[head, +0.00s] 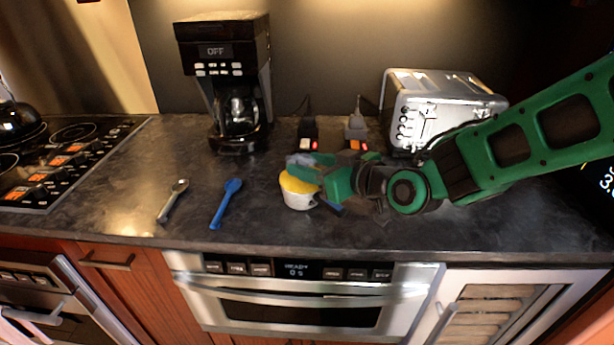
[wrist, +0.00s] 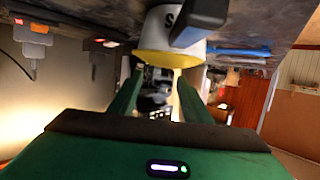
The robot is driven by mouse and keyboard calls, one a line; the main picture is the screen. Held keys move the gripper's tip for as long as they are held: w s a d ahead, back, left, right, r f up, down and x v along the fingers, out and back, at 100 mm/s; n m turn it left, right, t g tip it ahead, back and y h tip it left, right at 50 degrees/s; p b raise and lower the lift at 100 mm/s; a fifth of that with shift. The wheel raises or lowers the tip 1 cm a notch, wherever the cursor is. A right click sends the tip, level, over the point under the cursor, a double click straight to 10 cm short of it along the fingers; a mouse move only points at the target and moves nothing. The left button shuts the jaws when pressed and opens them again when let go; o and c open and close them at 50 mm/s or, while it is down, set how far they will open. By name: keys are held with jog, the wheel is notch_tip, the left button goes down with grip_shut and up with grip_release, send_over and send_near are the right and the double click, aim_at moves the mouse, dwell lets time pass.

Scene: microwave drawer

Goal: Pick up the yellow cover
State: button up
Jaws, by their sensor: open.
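The yellow cover (head: 296,184) sits on top of a white cup (head: 299,201) on the dark counter. In the wrist view the yellow cover (wrist: 168,58) shows as a yellow rim on the white cup (wrist: 160,30), just past my fingertips. My green gripper (head: 308,166) is at the cup's upper right in the head view and partly covers the yellow cover. In the wrist view my gripper (wrist: 160,82) has its two fingers apart, one toward each side of the yellow cover. Whether they touch it cannot be told.
A blue spoon (head: 225,204) and a grey spoon (head: 172,201) lie left of the cup. A coffee maker (head: 225,80) and a silver toaster (head: 430,100) stand behind. A microwave drawer (head: 300,295) is below the counter. The counter's front left is mostly clear.

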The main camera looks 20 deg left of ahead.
aim_at(299, 161)
jog(key=shift+x, duration=2.9)
jog(key=shift+s+r, duration=0.1)
jog(key=shift+r, duration=0.05)
jog(key=shift+c, duration=0.2)
grip_shut()
